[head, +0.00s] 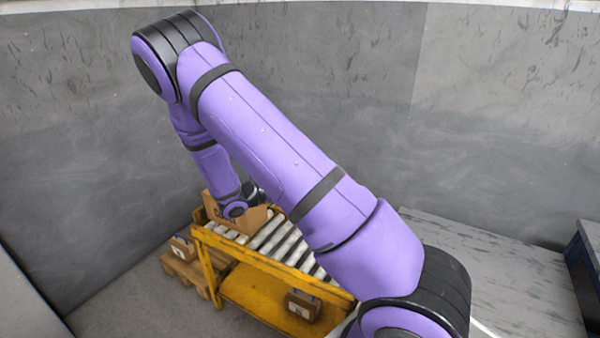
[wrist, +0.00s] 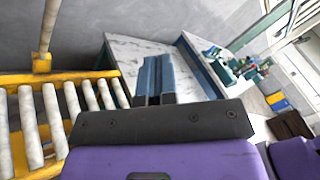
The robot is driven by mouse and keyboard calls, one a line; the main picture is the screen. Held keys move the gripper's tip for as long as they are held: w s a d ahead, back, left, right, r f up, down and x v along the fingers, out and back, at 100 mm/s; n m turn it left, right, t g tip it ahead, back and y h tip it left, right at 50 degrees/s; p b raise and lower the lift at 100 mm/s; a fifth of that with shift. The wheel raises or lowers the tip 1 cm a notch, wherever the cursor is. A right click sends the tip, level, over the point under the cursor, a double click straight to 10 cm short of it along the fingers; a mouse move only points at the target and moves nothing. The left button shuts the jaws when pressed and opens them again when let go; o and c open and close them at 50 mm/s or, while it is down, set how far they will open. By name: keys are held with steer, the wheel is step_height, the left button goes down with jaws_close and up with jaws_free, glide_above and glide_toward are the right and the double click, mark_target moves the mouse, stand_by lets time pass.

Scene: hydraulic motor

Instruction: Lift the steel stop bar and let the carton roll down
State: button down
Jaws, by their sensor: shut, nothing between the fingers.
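The brown carton (head: 228,218) sits on the upper left end of the yellow-framed roller conveyor (head: 283,268) in the head view. My gripper is by the carton there, mostly hidden by my wrist, so I cannot tell whether they touch. In the wrist view my gripper (wrist: 155,76) shows two blue-grey fingers shut together, with nothing between them. A pale rod (wrist: 48,27) rises from a yellow block beside the rollers in the wrist view; I cannot tell whether it is the steel stop bar. I make out no stop bar in the head view.
A small carton (head: 182,246) sits on a wooden pallet (head: 187,274) left of the conveyor. Another small box (head: 302,305) lies on its lower yellow shelf. Grey walls (head: 90,130) stand behind. The wrist view shows a marble-topped counter (wrist: 133,57) and cluttered bench (wrist: 235,68).

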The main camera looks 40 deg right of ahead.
steer(key=w+f+n+t+h, duration=0.2)
steer(key=w+f+n+t, duration=0.1)
steer(key=f+n+t, duration=0.4)
steer(key=w+f+n+t+h, duration=0.25)
steer(key=f+n+t, duration=0.25)
steer(key=n, duration=0.3)
steer(key=f+x, duration=0.1)
steer(key=x, duration=1.2)
steer(key=shift+w+d+r+y, duration=0.2)
steer(key=shift+d+r+y, duration=0.05)
steer(key=shift+d+y, duration=0.25)
steer(key=shift+d, duration=0.1)
